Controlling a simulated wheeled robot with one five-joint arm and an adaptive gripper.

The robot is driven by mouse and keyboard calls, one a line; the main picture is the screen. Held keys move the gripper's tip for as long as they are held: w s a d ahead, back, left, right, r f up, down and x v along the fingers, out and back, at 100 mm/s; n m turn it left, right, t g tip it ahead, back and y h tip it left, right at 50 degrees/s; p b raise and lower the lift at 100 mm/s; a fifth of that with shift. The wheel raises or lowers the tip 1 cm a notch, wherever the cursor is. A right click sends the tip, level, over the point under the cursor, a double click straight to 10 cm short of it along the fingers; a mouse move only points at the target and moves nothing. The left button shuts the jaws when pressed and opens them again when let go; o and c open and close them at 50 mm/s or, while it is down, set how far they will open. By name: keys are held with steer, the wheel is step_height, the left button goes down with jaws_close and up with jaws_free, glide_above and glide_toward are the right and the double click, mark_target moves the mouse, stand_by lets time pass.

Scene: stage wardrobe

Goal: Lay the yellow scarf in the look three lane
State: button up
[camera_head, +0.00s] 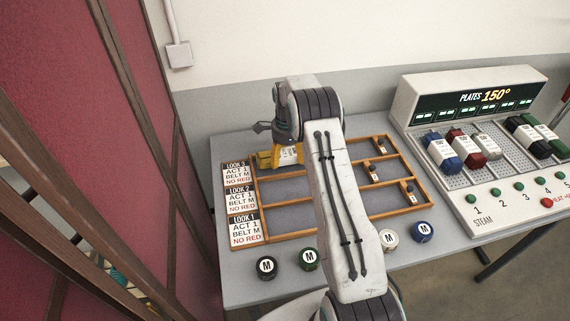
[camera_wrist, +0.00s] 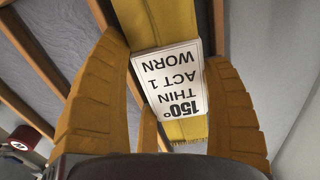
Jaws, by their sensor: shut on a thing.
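The yellow scarf (camera_wrist: 165,25) carries a white tag reading "150° THIN ACT 1 WORN". It lies between the two ribbed ochre fingers of my gripper (camera_wrist: 168,65), which is shut on it. In the head view my gripper (camera_head: 277,156) points down at the left end of the look three lane, the back lane of the wooden rack (camera_head: 322,232), beside the LOOK 3 card (camera_head: 237,174). The scarf's white tag (camera_head: 291,154) shows there; my gripper and arm hide much of the rest. I cannot tell whether the scarf touches the lane floor.
LOOK 2 (camera_head: 241,200) and LOOK 1 (camera_head: 244,230) cards mark the nearer lanes. Small tagged posts stand at the lanes' right ends. Several round M pieces, one black (camera_head: 266,268), line the table front. A steam plate station (camera_head: 468,95) with coloured rolls stands right. A red panel (camera_head: 75,110) borders the left.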

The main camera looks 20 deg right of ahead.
steer(key=shift+f, duration=1)
steer(key=shift+f, duration=0.1)
steer(key=shift+f+b, duration=0.1)
steer(key=shift+b, duration=0.3)
steer(key=o, duration=1.2)
